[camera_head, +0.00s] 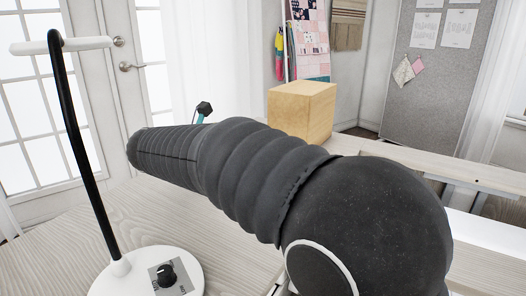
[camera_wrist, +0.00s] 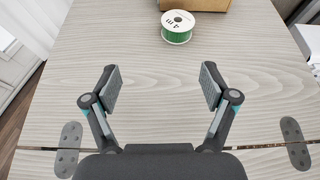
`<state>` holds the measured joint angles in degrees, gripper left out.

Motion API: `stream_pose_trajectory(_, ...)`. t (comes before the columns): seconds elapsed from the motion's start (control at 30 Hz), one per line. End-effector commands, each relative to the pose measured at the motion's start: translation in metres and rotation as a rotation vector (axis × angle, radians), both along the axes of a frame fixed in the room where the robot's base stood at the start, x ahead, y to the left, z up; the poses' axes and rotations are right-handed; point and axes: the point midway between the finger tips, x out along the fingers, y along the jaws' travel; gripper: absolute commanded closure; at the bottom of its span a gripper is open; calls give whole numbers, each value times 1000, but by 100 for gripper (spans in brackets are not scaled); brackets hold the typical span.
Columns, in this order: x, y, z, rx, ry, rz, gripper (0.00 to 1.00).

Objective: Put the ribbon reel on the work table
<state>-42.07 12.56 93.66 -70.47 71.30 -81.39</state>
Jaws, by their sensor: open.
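The ribbon reel (camera_wrist: 178,37), green ribbon with a white printed top flange, lies flat on a pale wood-grain surface (camera_wrist: 85,50) in the wrist view. My gripper (camera_wrist: 160,72) is open and empty, its two fingers wide apart. The reel is ahead of the fingertips, slightly right of centre, and touches neither finger. In the head view my dark arm hides the reel and most of my gripper. I cannot tell for sure whether this surface is the work table.
A wooden box (camera_head: 301,110) stands beyond my arm; a brown box edge (camera_wrist: 205,4) is just behind the reel. A lamp with a white base (camera_head: 150,275) stands at the left. A seam with grey metal plates (camera_wrist: 68,148) crosses the near surface. Wood around the reel's front and sides is clear.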

Motion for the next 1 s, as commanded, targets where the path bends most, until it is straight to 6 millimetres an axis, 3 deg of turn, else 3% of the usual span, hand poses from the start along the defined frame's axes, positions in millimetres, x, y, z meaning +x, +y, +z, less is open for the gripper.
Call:
stream_pose_trajectory(0.17, -5, -17, 6, 9, -22, -92, 15)
stream_pose_trajectory(0.6, 45, -58, -20, 12, -24, -93, 15)
stream_pose_trajectory(1.0, 65, -74, -27, 13, -24, -94, 15)
